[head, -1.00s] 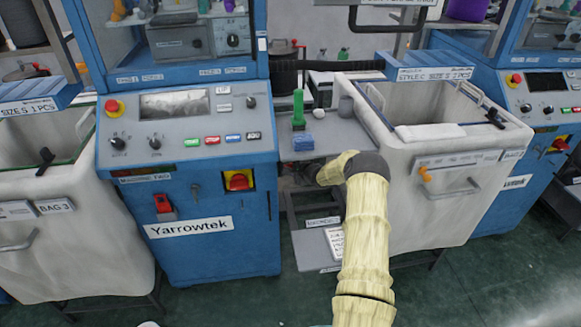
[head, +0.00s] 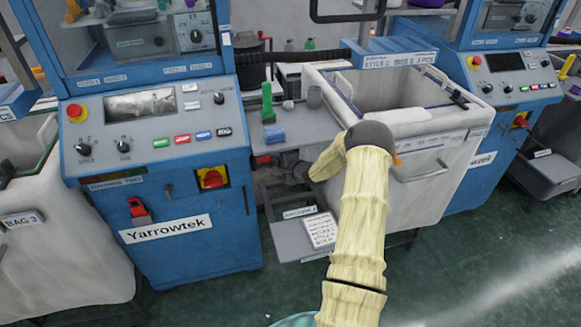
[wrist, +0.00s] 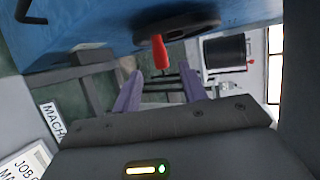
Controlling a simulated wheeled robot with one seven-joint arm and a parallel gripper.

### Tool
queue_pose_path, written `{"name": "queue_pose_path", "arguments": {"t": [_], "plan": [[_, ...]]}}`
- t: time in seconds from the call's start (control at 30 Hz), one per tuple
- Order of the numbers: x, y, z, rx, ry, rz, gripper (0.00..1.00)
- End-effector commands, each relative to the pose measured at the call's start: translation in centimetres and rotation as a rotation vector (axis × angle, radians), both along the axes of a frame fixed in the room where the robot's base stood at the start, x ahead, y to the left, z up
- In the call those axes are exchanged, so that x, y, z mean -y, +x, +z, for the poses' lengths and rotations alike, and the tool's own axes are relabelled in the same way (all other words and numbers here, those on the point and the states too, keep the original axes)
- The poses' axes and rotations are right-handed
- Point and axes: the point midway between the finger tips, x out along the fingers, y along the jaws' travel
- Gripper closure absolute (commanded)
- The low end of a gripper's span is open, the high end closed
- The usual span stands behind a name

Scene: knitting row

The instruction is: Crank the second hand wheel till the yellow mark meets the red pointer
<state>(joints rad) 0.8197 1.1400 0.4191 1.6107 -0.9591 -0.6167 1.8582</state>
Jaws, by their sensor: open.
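In the wrist view, a dark hand wheel (wrist: 192,27) sits on the side of the blue machine, with a red crank handle (wrist: 161,54) sticking out from it. My gripper (wrist: 158,90) is open, its two purple fingers apart on either side of the handle's line. The handle's free end appears near the gap between the fingertips; I cannot tell whether it is inside it. In the head view, my gripper is mostly hidden behind my sleeved arm, beside the blue Yarrowtek machine (head: 185,262). I cannot make out the yellow mark or the red pointer.
A grey shelf (head: 310,130) beside the machine carries a green-handled item (head: 267,103) and a blue block (head: 274,134). A white bin (head: 425,128) stands close to the right of my arm. A lower shelf with a paper sheet (head: 320,230) lies below. Open floor is at front right.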

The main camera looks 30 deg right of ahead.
Motion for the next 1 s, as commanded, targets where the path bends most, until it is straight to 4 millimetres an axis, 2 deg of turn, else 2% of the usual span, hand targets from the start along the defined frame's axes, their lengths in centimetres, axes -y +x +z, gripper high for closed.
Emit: {"name": "queue_pose_path", "arguments": {"t": [0.2,0.4,0.53,1.0], "plan": [[0.8,-3.9,1.9,0.002,-0.001,-0.002,0.58],[1.2,-6.5,3.0,0.003,-0.001,-0.001,0.58],[1.2,-7.2,3.2,0.004,-0.001,0.001,0.58],[1.2,-7.2,3.2,0.003,0.000,0.001,0.58]]}}
